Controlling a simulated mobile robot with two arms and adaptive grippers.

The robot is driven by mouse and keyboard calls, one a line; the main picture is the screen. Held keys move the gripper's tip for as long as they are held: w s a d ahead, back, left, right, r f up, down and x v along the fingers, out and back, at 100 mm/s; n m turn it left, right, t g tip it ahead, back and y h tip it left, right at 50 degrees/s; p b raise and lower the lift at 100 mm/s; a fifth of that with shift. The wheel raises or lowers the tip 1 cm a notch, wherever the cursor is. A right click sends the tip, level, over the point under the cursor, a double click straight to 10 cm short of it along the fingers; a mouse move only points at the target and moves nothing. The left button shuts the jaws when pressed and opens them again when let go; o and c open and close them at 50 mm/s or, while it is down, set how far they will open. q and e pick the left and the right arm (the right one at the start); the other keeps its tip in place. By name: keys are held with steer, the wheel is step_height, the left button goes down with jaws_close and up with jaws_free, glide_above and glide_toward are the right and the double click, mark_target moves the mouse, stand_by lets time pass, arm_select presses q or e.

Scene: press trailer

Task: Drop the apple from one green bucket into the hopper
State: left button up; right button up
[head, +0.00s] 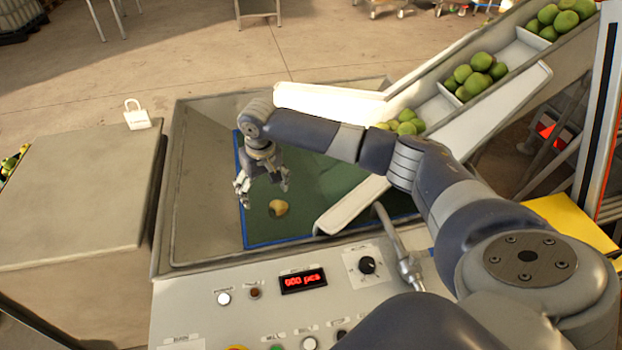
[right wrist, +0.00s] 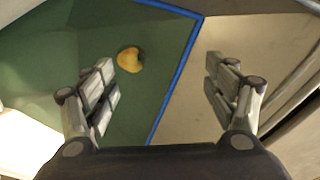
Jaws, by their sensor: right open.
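A yellowish, misshapen apple (head: 278,207) lies on the green, blue-edged floor (head: 330,205) of the hopper (head: 205,225). It also shows in the right wrist view (right wrist: 130,60), up and left of centre. My right gripper (head: 262,192) is open and empty, above the hopper floor and to the upper left of the apple, apart from it. In the right wrist view my right gripper (right wrist: 165,88) has its fingers wide apart over the blue edge. I see no clear green bucket near the gripper. My left gripper is not in view.
A conveyor (head: 440,105) with several green apples (head: 480,70) in compartments slopes down into the hopper from the upper right. A control panel (head: 300,290) with a red display stands in front. A bare box top (head: 75,195) is at left, with a padlock (head: 137,118) on it.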

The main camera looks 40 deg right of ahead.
step_height(320, 180, up, 8)
steer(key=s, duration=0.1)
steer(key=shift+f, duration=0.2)
steer(key=shift+s, duration=0.1)
stand_by(0.3)
